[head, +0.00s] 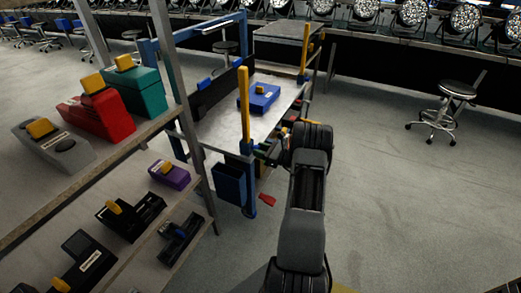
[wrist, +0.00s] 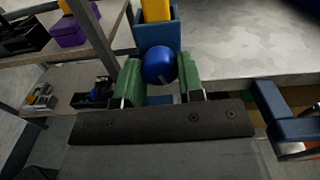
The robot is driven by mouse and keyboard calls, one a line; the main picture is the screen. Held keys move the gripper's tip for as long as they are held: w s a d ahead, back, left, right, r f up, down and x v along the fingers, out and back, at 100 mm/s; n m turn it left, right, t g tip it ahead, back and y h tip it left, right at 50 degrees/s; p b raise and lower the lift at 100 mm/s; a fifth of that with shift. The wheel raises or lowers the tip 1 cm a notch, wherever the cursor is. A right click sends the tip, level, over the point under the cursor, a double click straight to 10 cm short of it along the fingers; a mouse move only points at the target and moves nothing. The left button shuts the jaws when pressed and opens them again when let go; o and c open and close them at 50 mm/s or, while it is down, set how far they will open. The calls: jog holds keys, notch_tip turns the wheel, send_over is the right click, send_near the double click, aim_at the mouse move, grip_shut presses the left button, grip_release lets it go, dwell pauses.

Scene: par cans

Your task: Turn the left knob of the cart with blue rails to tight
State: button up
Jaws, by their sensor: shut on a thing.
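The cart with blue rails has a grey top (head: 222,133), yellow uprights and a blue post at its near corner. In the wrist view, a round blue knob (wrist: 159,64) sits just below a blue bracket with a yellow post. A small pale mark shows low on the knob. My gripper (wrist: 160,80) has its green fingers on both sides of the knob and is shut on it. In the head view my gripper (head: 263,152) is at the cart's near corner, and the knob is hidden there.
A blue case (head: 259,98) lies on the cart top. A blue bin (head: 230,183) hangs below its near edge. A shelf rack (head: 125,150) with several coloured cases stands close on the left. A stool (head: 457,90) stands on the right; the floor between is clear.

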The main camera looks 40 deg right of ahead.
jog(key=shift+d, duration=0.1)
jog(key=o, duration=0.9)
jog(key=p+v, duration=0.1)
jog(key=v, duration=1.2)
jog(key=shift+s+d, duration=0.15)
jog(key=shift+s, duration=0.2)
jog(key=shift+f, duration=0.1)
